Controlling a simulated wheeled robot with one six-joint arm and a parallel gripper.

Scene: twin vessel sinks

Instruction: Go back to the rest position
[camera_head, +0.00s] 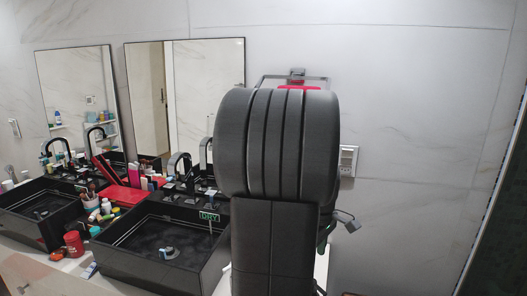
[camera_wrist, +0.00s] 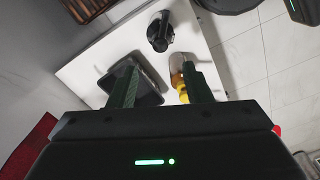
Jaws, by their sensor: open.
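My gripper (camera_wrist: 161,70) shows in the wrist view with its two fingers well apart, and nothing is visibly held between them. It is over a white counter (camera_wrist: 92,60). A dark tray-like item (camera_wrist: 148,78) shows between and beyond the fingers. A yellow-and-grey item (camera_wrist: 177,75) shows beside the right finger, and I cannot tell whether they touch. In the head view my dark arm fills the middle and hides most of the gripper.
A black upright item (camera_wrist: 159,32) stands on the counter. Two black sinks (camera_head: 160,250) (camera_head: 40,208) are left of my arm, with bottles and a red container (camera_head: 74,243) around them. A wall outlet (camera_head: 348,160) is right of the arm. Tiled floor (camera_wrist: 270,55) shows beyond the counter.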

